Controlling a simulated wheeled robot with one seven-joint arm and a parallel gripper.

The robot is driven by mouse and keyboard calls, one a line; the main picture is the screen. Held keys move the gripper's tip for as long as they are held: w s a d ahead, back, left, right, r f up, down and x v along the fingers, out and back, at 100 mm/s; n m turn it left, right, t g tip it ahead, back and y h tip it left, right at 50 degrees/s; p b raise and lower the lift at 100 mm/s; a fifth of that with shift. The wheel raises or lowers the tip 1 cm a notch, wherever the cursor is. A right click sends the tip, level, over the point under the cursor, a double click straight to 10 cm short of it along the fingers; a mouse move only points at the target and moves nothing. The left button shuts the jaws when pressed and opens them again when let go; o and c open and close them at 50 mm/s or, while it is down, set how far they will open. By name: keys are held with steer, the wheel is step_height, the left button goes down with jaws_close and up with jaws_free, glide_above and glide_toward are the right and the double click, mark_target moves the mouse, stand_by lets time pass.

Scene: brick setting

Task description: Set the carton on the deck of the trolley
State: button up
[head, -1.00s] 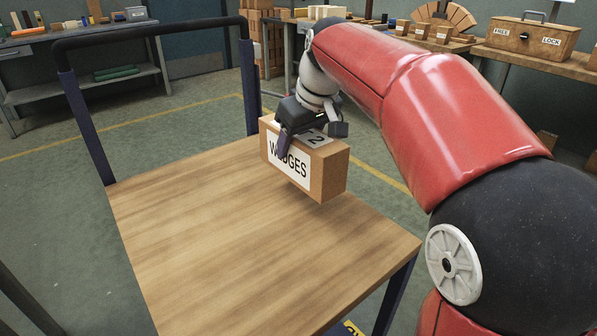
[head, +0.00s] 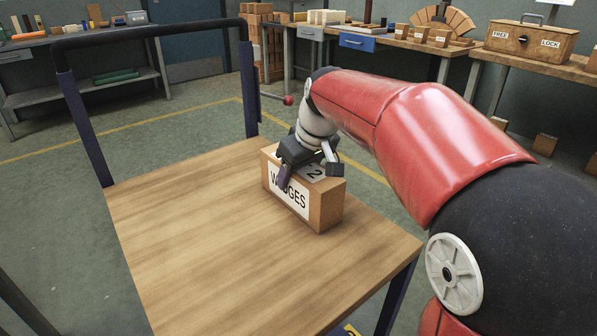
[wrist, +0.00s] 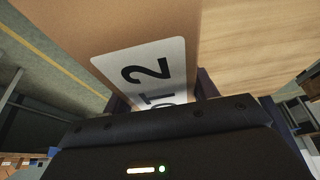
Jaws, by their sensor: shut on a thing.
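The brown carton (head: 327,206), with a white label reading "WEDGES", is upright at the right side of the trolley's wooden deck (head: 200,245). Its underside appears to be at the deck surface, though I cannot tell whether it bears fully on it. My gripper (head: 308,178) is above the carton and shut on it, with a dark finger over the labelled face. In the wrist view the carton's top (wrist: 110,72) shows a white label with a "2", partly hidden by the gripper body. The deck's wood (wrist: 250,45) lies beside it.
The trolley's dark push handle (head: 150,28) rises at the deck's far end. The deck's left and near parts are bare. Workbenches stand behind, with a wooden toolbox (head: 520,38) and small blocks on them.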

steer(key=o, duration=1.6)
steer(key=shift+r, duration=0.1)
steer(key=p+v, duration=0.1)
steer(key=v, duration=1.1)
steer(key=shift+a, duration=0.1)
